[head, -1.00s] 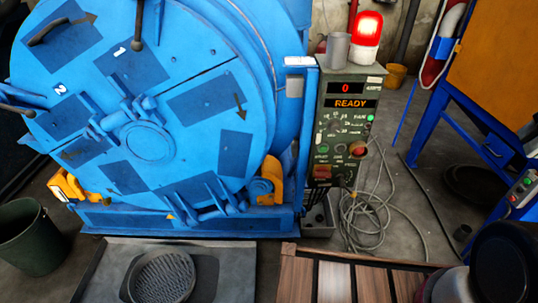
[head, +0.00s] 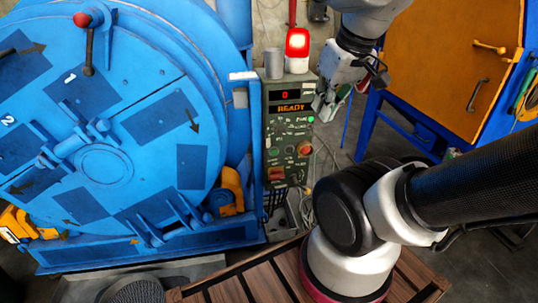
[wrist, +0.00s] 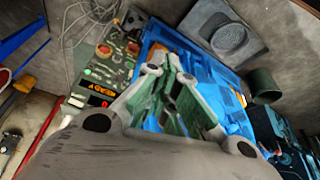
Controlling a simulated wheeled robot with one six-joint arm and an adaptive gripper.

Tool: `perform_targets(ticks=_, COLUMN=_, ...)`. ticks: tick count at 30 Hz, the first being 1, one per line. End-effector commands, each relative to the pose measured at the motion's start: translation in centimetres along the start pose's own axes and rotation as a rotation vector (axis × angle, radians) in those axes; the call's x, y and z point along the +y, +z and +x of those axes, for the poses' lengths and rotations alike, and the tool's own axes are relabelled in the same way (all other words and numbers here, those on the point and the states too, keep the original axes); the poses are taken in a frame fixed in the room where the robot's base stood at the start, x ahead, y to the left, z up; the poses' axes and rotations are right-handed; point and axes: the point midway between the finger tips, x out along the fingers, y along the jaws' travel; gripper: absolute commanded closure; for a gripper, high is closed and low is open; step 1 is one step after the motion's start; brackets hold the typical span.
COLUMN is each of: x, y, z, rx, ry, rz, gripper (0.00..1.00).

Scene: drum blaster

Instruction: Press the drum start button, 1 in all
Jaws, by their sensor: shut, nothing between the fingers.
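The drum control panel (head: 290,130) is a dark green upright box with a lit display (head: 291,108) reading READY and a red 0 above it. A green button (head: 274,152) sits on its lower left and a red button (head: 304,149) on its lower right; button labels are too small to read. My gripper (head: 324,108) is shut and empty, at the panel's upper right in the head view. In the wrist view my gripper's fingers (wrist: 172,78) are close together, with the panel (wrist: 112,68) to their left, apart from the buttons.
A lit red beacon (head: 297,42) and a grey cylinder (head: 274,65) stand on top of the panel. A red switch (head: 277,173) is low on it. The large blue drum (head: 150,115) stands left. An orange cabinet (head: 440,60) is at right. A wooden slatted surface (head: 230,290) is in front.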

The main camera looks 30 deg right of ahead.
Motion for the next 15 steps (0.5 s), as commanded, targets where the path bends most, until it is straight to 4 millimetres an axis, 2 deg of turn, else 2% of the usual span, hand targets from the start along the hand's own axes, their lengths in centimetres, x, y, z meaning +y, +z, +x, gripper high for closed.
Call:
perform_targets(ticks=4, x=0.6, y=0.0, z=0.5, rx=-0.039, ry=0.025, rz=-0.022, gripper=1.00)
perform_targets(ticks=7, x=2.1, y=-0.2, z=1.5, rx=-0.139, ry=0.093, rz=-0.084, gripper=1.00)
perform_targets(ticks=11, x=5.6, y=-1.0, z=3.5, rx=-0.360, ry=0.238, rz=-0.242, gripper=1.00)
perform_targets(ticks=15, x=9.6, y=-3.1, z=6.0, rx=-0.628, ry=0.408, rz=-0.476, gripper=1.00)
